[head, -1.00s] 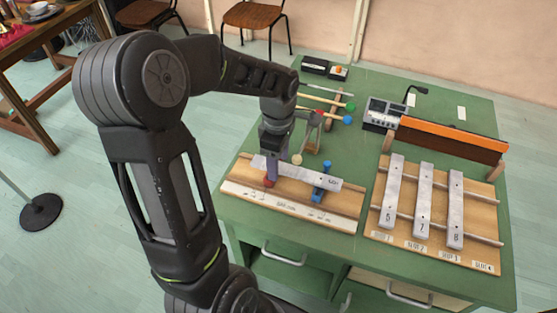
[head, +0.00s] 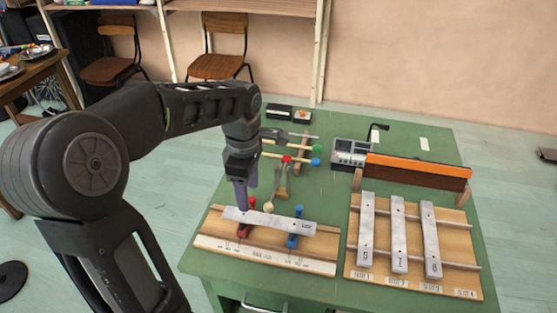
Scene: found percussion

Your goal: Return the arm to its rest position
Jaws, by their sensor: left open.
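My left arm comes in from the left, and its gripper (head: 246,196) points down over the back left of a wooden stand board (head: 275,252). The gripper is open, with nothing seen between its fingers. A grey metal bar (head: 270,221) lies across a red support (head: 244,231) and a blue support (head: 295,229) on that board. The fingertips are just behind the bar's left part; whether they touch it I cannot tell. My right gripper is not in view.
A wooden rack (head: 415,272) with three grey bars stands at the right. Behind it are an orange-topped rail (head: 419,168) and a grey device (head: 349,152). Coloured-head mallets (head: 290,157) lie behind the gripper. Chairs (head: 218,65) stand beyond the green table (head: 330,188).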

